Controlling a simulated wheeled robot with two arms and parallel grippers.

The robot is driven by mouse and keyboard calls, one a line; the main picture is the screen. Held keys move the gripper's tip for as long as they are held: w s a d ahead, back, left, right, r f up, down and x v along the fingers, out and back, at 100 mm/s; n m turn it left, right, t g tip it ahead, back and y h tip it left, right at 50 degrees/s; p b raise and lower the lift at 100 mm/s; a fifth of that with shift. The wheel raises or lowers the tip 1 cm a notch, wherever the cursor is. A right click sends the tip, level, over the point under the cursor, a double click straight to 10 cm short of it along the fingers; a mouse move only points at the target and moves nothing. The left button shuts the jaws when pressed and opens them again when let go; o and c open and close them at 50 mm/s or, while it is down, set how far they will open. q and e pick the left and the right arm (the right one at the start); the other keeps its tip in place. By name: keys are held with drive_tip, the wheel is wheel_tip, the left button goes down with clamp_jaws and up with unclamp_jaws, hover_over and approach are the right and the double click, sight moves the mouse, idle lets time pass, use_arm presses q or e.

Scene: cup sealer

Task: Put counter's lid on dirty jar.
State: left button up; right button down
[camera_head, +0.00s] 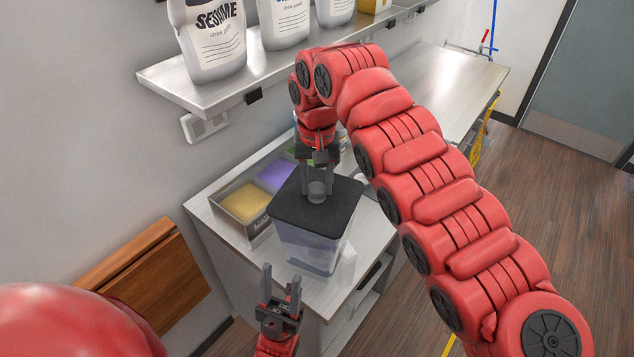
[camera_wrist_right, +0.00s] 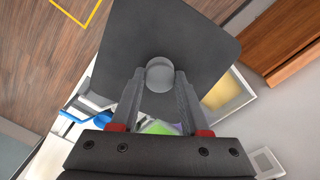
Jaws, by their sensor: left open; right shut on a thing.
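The dark square lid (camera_head: 335,209) with a round grey knob is at the top of a clear jar (camera_head: 305,252) on the counter. The lid covers the jar's mouth; I cannot tell whether it rests fully on the rim. My right gripper (camera_head: 317,183) comes down from above and is shut on the lid's knob. In the right wrist view, the fingers (camera_wrist_right: 160,80) flank the knob of the lid (camera_wrist_right: 205,50). My left gripper (camera_head: 280,288) is open and empty, in front of the jar and lower left, apart from it.
A tray (camera_head: 232,222) with yellow, purple and green compartments stands behind the jar on the counter (camera_head: 207,206). A wall shelf (camera_head: 185,84) holds several bottles (camera_head: 208,40) above. A brown wooden panel (camera_head: 145,262) is at left. Open floor (camera_head: 540,215) lies at right.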

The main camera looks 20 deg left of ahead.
unclamp_jaws()
idle(0.6)
drive_tip(key=shift+r, duration=0.1)
drive_tip(key=shift+r+p, duration=2.1)
drive_tip(key=shift+r, duration=1.35)
